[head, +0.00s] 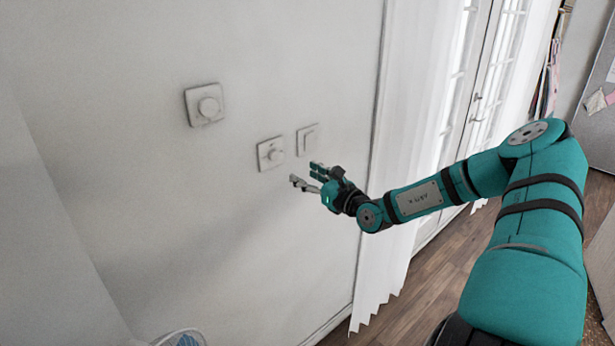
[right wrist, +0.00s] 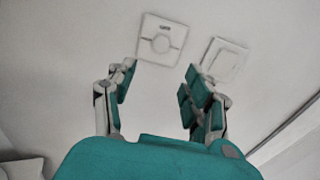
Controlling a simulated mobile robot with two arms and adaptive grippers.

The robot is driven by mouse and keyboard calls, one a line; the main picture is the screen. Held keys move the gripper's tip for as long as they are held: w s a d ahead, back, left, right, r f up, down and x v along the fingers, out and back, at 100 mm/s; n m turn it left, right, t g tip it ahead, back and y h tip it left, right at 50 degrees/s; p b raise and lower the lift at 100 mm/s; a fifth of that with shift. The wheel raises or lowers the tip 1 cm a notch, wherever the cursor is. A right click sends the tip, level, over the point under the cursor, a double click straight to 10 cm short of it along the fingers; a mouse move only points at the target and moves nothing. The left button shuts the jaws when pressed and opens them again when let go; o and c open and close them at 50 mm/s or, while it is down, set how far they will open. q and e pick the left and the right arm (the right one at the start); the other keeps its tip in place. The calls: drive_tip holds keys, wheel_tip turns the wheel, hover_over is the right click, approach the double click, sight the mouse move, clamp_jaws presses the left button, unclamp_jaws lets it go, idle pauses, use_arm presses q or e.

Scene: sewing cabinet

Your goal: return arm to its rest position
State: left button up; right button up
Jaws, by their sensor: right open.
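My right gripper (head: 305,175) is open and empty, held in front of the wall just below two small wall plates. Its two fingers stand apart in the right wrist view (right wrist: 158,92), with bare wall between them. My right arm reaches in from the right side of the head view, bent at the elbow. I cannot tell from these views whether the fingertips touch the wall. My left gripper is not in view.
A white curtain (head: 408,110) and glazed door (head: 470,95) stand right of the wall. Wooden floor (head: 440,255) lies below.

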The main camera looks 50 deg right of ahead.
idle(0.3)
drive_tip(key=s+d+f+m+g+h, duration=0.35)
drive_tip(key=d+f+m, duration=0.25)
drive_tip(key=f, duration=0.5)
drive_tip(key=s+d+f+m+g+h, duration=0.2)
drive_tip(key=s+d+f+m+h, duration=0.15)
drive_tip(key=d+f+m, duration=0.45)
drive_tip(key=s+a+f+m+g+y+b, duration=0.1)
drive_tip(key=s+a+f+m+g, duration=0.1)
drive_tip(key=s+f, duration=0.5)
drive_tip(key=s+a+f+m+g, duration=0.2)
drive_tip(key=f, duration=0.9)
drive_tip(key=s+a+f+m+g+y+b, duration=0.1)
drive_tip(key=s+a+f+m+g, duration=0.15)
drive_tip(key=s+f, duration=0.45)
drive_tip(key=s+a+f+m+g+y, duration=0.25)
drive_tip(key=s+a+f, duration=0.35)
drive_tip(key=a+f, duration=0.3)
drive_tip(key=s+a+f+m+g+y, duration=0.1)
drive_tip(key=s+a+f+m, duration=0.3)
drive_tip(key=s+a+f, duration=0.45)
drive_tip(key=s+a+f+m+y, duration=0.1)
drive_tip(key=s+a+f, duration=0.3)
drive_tip(key=a, duration=0.6)
drive_tip(key=s+a+f+m+g+y, duration=0.1)
drive_tip(key=s+a+f+m, duration=0.3)
drive_tip(key=a, duration=0.7)
drive_tip(key=shift+s+a+f+y+b, duration=0.25)
drive_tip(key=shift+s+f+y+b, duration=0.15)
drive_tip(key=shift+f+y, duration=0.35)
